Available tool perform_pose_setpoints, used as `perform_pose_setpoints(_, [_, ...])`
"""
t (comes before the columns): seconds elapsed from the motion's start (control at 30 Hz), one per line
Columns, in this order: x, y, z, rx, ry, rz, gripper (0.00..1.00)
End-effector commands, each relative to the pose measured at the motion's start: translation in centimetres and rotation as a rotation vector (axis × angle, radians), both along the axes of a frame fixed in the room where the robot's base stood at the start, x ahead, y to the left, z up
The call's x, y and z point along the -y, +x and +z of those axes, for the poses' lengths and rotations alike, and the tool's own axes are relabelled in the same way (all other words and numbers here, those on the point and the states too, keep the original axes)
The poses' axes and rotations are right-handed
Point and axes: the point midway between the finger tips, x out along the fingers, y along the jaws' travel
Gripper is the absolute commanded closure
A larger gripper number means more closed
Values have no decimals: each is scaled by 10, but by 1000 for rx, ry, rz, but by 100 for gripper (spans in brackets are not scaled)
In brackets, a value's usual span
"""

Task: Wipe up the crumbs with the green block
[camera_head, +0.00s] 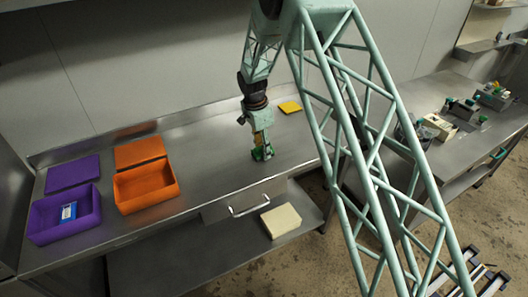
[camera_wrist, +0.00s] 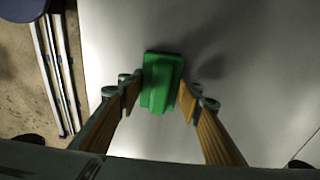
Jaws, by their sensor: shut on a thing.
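The green block (camera_head: 262,154) is at the lower end of my arm, over the front middle of the steel counter (camera_head: 215,150). In the wrist view the green block (camera_wrist: 162,80) sits between the two fingers of my gripper (camera_wrist: 160,100), which is shut on it. My gripper (camera_head: 261,141) points down in the head view. The block is at or close to the counter top; I cannot tell whether it touches. I cannot make out any crumbs in either view.
A purple box (camera_head: 50,236) with a blue-and-white item (camera_head: 69,211) and an orange box (camera_head: 148,202) stand at left, with flat purple (camera_head: 73,173) and orange (camera_head: 139,151) pieces behind. A yellow piece (camera_head: 290,107) lies behind my gripper. A drawer handle (camera_head: 250,209) juts out in front.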

Motion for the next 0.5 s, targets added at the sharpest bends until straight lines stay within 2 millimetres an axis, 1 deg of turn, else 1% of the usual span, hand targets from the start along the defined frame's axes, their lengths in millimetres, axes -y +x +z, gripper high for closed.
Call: perform_pose_setpoints(0.5, [-16,41,0,2,1,-8,78])
